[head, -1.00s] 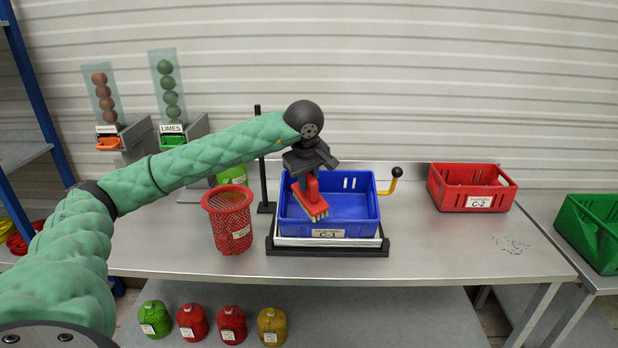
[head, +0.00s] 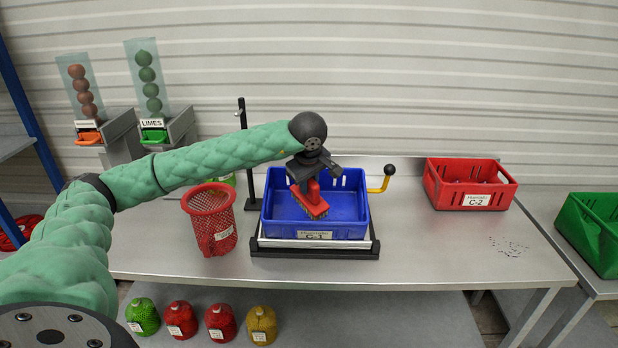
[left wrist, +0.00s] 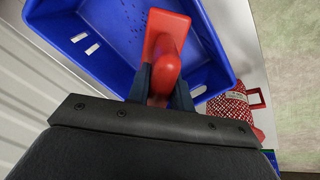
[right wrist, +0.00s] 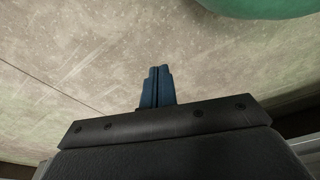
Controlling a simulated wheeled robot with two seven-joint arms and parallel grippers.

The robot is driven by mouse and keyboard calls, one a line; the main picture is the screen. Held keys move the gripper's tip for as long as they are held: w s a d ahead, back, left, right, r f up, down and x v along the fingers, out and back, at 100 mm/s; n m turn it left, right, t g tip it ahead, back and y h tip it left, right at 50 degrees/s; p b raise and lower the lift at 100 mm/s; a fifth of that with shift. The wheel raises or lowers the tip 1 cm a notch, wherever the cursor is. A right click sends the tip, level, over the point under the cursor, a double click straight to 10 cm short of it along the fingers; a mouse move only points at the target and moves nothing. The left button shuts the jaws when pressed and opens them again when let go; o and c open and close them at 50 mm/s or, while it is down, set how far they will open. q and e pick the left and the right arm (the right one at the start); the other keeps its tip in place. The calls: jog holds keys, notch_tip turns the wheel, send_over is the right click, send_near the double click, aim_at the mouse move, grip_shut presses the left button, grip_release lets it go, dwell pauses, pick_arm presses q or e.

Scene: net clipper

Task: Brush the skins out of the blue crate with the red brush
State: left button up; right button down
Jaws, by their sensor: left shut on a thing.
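The blue crate (head: 345,228), labelled C-1, sits on a dark-framed stand on the table. My left gripper (head: 311,180) is shut on the handle of the red brush (head: 313,205) and holds it tilted inside the crate's left half. In the left wrist view the brush (left wrist: 160,30) lies over the crate floor (left wrist: 112,22), with small dark specks, likely skins, beside it. Whether the bristles touch the floor is hidden. My right gripper (right wrist: 157,88) shows only in its own wrist view, fingers together and empty, over pale floor.
A red mesh basket (head: 210,222) stands close left of the crate. A yellow lever with a black knob (head: 389,170) rises at its right. Red crate C-2 (head: 468,185) is farther right, with dark specks (head: 510,246) on bare table before it. A black post (head: 243,150) stands behind.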

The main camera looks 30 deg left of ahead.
aim_at(309, 196)
pick_arm(q)
jog(key=shift+w+f, duration=0.1)
jog(key=shift+f, duration=0.15)
jog(key=shift+a+f+b, duration=0.2)
jog(key=shift+f+b, duration=0.15)
jog(key=shift+f, duration=0.45)
jog(key=shift+x, duration=1.2)
jog(key=shift+w+a+f+b, duration=0.15)
jog(key=shift+w+f+b, duration=0.1)
jog(key=shift+f+b, duration=0.25)
pick_arm(e)
jog(key=shift+w+a+r, duration=0.2)
jog(key=shift+a+r, duration=0.1)
jog(key=shift+r, duration=0.45)
jog(key=shift+w+a+r, duration=0.2)
jog(key=shift+a+r, duration=0.05)
jog(key=shift+r, duration=0.45)
pick_arm(q)
jog(key=shift+f, duration=0.15)
pick_arm(e)
jog(key=shift+r, duration=0.1)
pick_arm(q)
jog(key=shift+w, duration=0.1)
pick_arm(e)
jog(key=shift+w, duration=0.25)
